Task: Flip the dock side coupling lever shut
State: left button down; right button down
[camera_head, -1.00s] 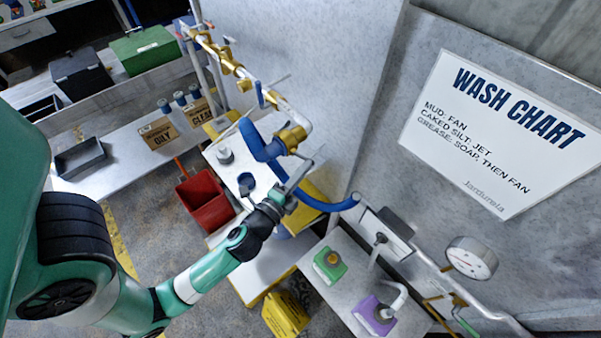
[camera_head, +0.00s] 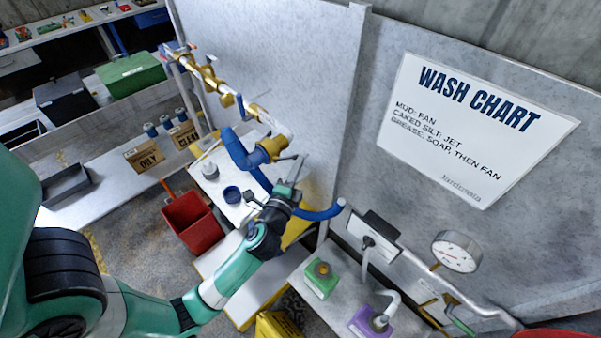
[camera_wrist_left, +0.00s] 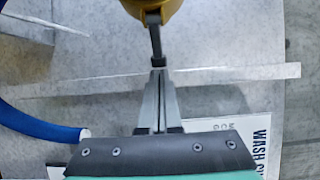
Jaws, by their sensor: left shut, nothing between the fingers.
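The brass coupling (camera_head: 270,148) sits on the end of the pipe, where the thick blue hose (camera_head: 238,150) joins. It also shows at the top of the left wrist view (camera_wrist_left: 150,8). A short dark grey lever (camera_wrist_left: 155,38) sticks out of the coupling towards my fingers. My left gripper (camera_head: 291,172) is just below the coupling in the head view. In the left wrist view its fingers (camera_wrist_left: 159,75) are pressed together and empty, with their tips right at the lever's end; whether they touch I cannot tell. My right gripper is out of view.
A grey wall panel stands close behind the coupling. A blue hose end (camera_head: 322,213) lies beside my wrist. A pressure gauge (camera_head: 456,251) is at right.

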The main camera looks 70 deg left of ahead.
pick_arm(q)
jog(key=shift+p+x, duration=0.35)
jog(key=shift+x, duration=0.9)
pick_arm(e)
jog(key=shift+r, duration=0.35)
pick_arm(q)
jog(key=shift+s+a, duration=0.15)
